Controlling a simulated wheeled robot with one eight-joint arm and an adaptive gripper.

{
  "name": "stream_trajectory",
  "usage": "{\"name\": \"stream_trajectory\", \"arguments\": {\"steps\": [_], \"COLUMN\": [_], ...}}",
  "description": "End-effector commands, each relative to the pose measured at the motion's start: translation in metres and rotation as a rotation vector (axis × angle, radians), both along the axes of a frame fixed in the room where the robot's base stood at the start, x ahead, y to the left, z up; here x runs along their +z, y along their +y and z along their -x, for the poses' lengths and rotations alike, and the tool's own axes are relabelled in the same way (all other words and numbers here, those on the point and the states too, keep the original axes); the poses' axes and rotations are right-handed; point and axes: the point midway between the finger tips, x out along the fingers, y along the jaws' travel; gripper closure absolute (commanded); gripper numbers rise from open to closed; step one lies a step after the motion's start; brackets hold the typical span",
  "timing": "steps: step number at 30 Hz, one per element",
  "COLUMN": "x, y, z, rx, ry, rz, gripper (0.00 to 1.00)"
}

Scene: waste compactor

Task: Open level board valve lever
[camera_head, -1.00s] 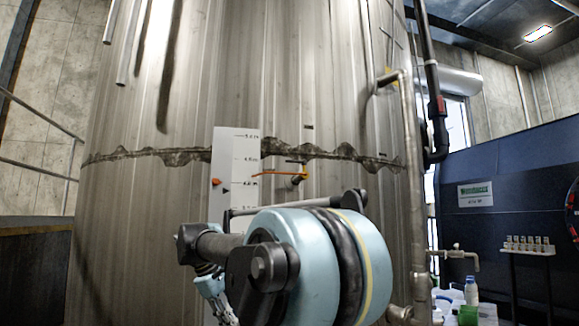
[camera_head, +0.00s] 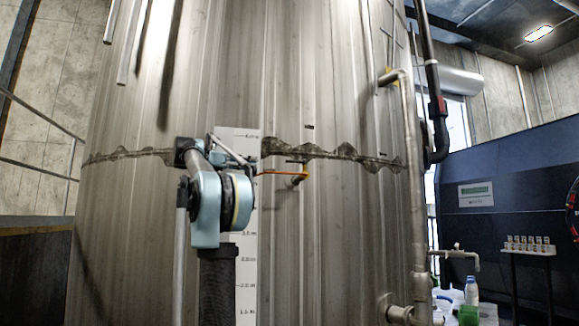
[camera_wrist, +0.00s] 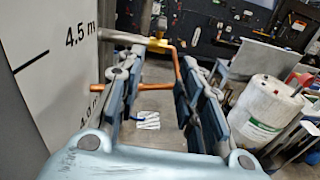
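The white level board (camera_head: 246,270) with printed level marks stands against the tank. In the wrist view, the board (camera_wrist: 45,50) fills the left side and shows a 4.5 m mark. The orange valve lever (camera_head: 278,173) points left from the valve (camera_head: 299,178) towards the board. In the wrist view, the lever (camera_wrist: 153,87) crosses the gap between my fingers and bends up to the brass valve (camera_wrist: 158,43). My gripper (camera_wrist: 163,62) is open, with its fingers apart. The left finger hides part of the lever; contact is unclear.
The large metal tank (camera_head: 340,240) stands behind the board. A vertical pipe (camera_head: 415,190) runs down its right side. A white container (camera_wrist: 262,112) and other clutter lie at the right in the wrist view. A sample rack (camera_head: 530,245) stands at the far right.

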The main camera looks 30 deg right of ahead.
Motion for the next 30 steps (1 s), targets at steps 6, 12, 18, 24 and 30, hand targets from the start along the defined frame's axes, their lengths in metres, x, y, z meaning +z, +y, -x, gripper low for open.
{"name": "stream_trajectory", "arguments": {"steps": [6, 12, 18, 24, 30], "x": [0.017, 0.017, 0.017, 0.017, 0.016], "y": [-0.003, -0.027, -0.059, -0.091, -0.122], "z": [-0.004, 0.004, 0.015, 0.026, 0.036], "rx": [-0.016, -0.017, -0.017, -0.017, -0.017], "ry": [0.042, 0.042, 0.041, 0.041, 0.041], "rz": [0.031, 0.03, 0.03, 0.03, 0.03], "gripper": [0.66, 0.66, 0.66, 0.66, 0.66]}}
